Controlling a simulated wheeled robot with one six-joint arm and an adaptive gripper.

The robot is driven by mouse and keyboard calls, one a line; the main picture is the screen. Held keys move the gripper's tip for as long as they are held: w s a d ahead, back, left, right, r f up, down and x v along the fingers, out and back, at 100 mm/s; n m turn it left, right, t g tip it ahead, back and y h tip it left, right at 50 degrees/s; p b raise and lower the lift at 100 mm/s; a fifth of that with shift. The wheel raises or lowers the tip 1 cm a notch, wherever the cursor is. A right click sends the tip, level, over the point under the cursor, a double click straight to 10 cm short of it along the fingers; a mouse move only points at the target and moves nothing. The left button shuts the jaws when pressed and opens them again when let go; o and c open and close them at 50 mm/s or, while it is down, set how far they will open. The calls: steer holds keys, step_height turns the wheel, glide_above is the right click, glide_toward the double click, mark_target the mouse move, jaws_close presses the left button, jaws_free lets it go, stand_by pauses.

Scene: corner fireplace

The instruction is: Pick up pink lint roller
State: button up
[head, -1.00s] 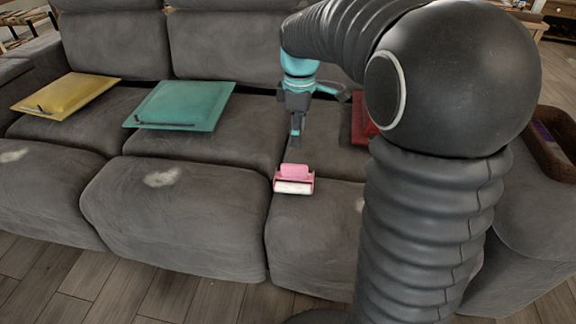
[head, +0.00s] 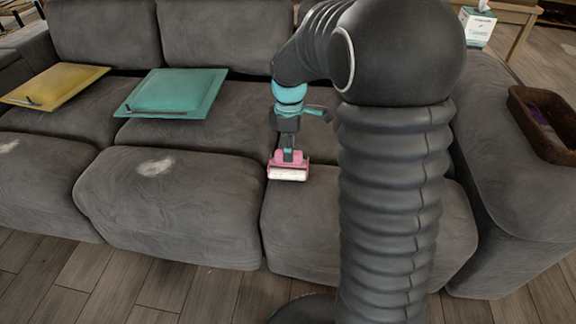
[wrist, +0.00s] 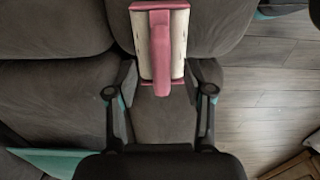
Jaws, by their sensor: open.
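The pink lint roller (head: 288,172) with its white roll lies on the grey sofa seat, near the front edge, left of my arm in the head view. In the wrist view the lint roller (wrist: 160,42) is at the top centre, its pink handle pointing down toward my gripper. My gripper (head: 287,157) is just above and behind it in the head view. In the wrist view my gripper (wrist: 162,75) is open, with one finger to each side of the roller's lower end. I cannot tell whether the fingers touch it.
A brown basket (head: 545,125) sits on the right armrest. A tissue box (head: 478,25) stands on a table behind. Wooden floor is clear in front.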

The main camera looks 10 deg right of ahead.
steer(key=shift+a+f, duration=0.1)
steer(key=shift+f, duration=1.75)
jaws_close()
steer(key=shift+r, duration=0.15)
steer(key=shift+r, duration=0.65)
step_height(320, 180, up, 3)
steer(key=shift+f, duration=0.2)
steer(key=s+d+r, duration=0.3)
steer(key=d+r, duration=0.4)
steer(key=d, duration=0.4)
steer(key=shift+d, duration=0.15)
steer(key=shift+s, duration=0.1)
